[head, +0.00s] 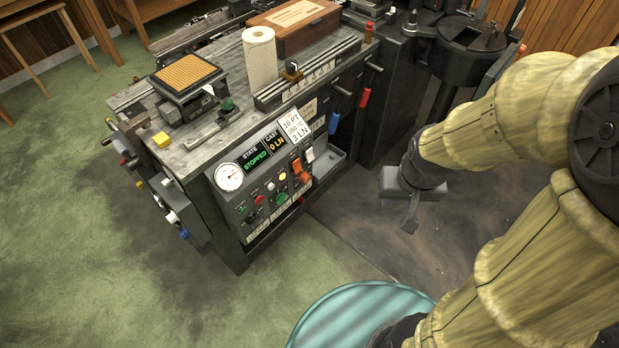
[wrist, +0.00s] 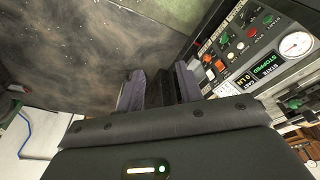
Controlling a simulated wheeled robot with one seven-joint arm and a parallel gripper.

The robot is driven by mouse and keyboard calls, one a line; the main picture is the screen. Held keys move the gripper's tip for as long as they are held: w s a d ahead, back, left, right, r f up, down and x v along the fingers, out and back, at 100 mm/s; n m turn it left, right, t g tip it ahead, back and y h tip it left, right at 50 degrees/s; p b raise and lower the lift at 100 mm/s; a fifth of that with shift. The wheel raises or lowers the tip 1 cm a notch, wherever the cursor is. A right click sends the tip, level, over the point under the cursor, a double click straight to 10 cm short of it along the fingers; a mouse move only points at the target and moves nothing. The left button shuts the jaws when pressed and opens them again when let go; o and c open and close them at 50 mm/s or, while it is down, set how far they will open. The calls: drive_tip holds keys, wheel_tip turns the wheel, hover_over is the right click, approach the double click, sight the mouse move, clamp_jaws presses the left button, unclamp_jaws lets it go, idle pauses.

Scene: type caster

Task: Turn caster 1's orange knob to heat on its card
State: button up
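Caster 1's control panel is on the front of the grey machine, and its display (head: 254,155) reads STOPPED and 0 LN. Orange controls (head: 299,171) are at the panel's right; they also show in the wrist view (wrist: 214,62). I cannot tell which way the orange knob points. A white card (head: 294,125) above them reads 10 PT, a small temperature line in °C that I cannot read surely, and 3 LN. My gripper (head: 410,216) hangs over the dark floor, right of the panel and apart from it.
A round gauge (head: 229,177) and red, yellow and green buttons share the panel. A blue handle (head: 333,123) and a red handle (head: 365,97) project beside the card. A paper roll (head: 259,57) stands on the machine's top. Open floor lies in front.

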drive_tip(key=shift+s, duration=0.1)
drive_tip(key=o, duration=0.3)
drive_tip(key=shift+o, duration=0.7)
drive_tip(key=w+d+f+n+t+b, duration=0.1)
drive_tip(key=w+f+n+t+b, duration=0.2)
drive_tip(key=w+f+b, duration=0.7)
drive_tip(key=w+f, duration=0.4)
drive_tip(key=w, duration=0.1)
drive_tip(key=shift+f+n, duration=0.2)
drive_tip(key=shift+n, duration=0.1)
drive_tip(key=w+a+f+n+t+y+b, duration=0.2)
drive_tip(key=w+a+f+n+y+b, duration=0.15)
drive_tip(key=w+f+b, duration=0.6)
drive_tip(key=w+a+f+n+t+y+b, duration=0.25)
drive_tip(key=w+f+y+b, duration=0.2)
drive_tip(key=f, duration=1.05)
wheel_tip(320, 180, down, 10)
drive_tip(key=s+a+n+y+b, duration=0.1)
drive_tip(key=a+y+b, duration=0.1)
drive_tip(key=y+b, duration=0.4)
drive_tip(key=shift+s+r+n+t+b, duration=0.15)
drive_tip(key=shift+s+n+t+b, duration=0.15)
drive_tip(key=shift+s+t+b, duration=0.15)
drive_tip(key=shift+a, duration=0.1)
drive_tip(key=shift+w+a, duration=0.1)
